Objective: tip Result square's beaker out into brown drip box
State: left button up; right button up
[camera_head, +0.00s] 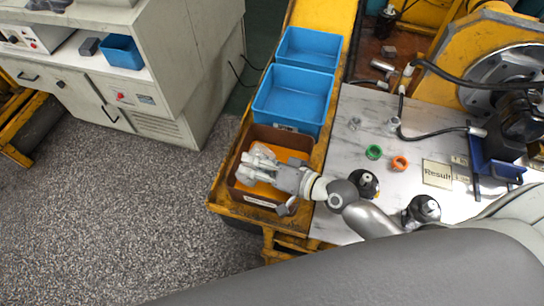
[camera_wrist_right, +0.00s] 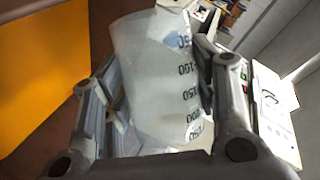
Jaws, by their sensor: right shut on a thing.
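The brown drip box (camera_head: 290,137) stands at the left end of the worktable in the head view, with orange inside. My right gripper (camera_head: 259,169) is over this box and shut on the beaker (camera_head: 262,150). In the right wrist view the beaker (camera_wrist_right: 150,75) is translucent, with dark volume marks that appear upside down; it lies between the two fingers. The beaker looks tilted, but its exact angle and contents cannot be told. The Result square (camera_head: 437,174) lies on the table at right, with no beaker on it. My left gripper is not in view.
Two blue bins (camera_head: 291,100) (camera_head: 309,50) stand behind the brown box. A green ring (camera_head: 374,152) and an orange ring (camera_head: 399,163) lie on the pale table (camera_head: 350,105). A motor (camera_head: 505,75) with black hoses stands at right. A grey cabinet (camera_head: 170,80) is at left.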

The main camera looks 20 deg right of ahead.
jog(key=n+h+p, duration=0.1)
jog(key=p, duration=0.2)
jog(key=shift+f+n, duration=0.1)
jog(key=shift+n, duration=0.2)
jog(key=shift+d+f+n+h+p, duration=0.15)
jog(key=shift+n+h+p, duration=0.25)
jog(key=shift+p, duration=0.4)
jog(key=shift+f+t, duration=0.2)
jog(key=shift+t, duration=0.1)
jog(key=shift+w+f+n, duration=0.1)
jog(key=shift+f+n, duration=0.1)
jog(key=shift+n, duration=0.1)
jog(key=n+h+p, duration=0.1)
jog(key=p, duration=0.1)
jog(key=d+r+n+p, duration=0.1)
jog(key=p, duration=0.1)
jog(key=shift+w+t+h, duration=0.2)
jog(key=shift+t+h, duration=0.1)
jog(key=shift+h, duration=0.1)
jog(key=shift+w+d+n+h+p, duration=0.1)
jog(key=shift+d+n+h+p, duration=0.1)
jog(key=shift+n+h+p, duration=0.35)
jog(key=shift+d+f+n+t, duration=0.1)
jog(key=shift+n+t, duration=0.2)
jog(key=shift+n, duration=0.05)
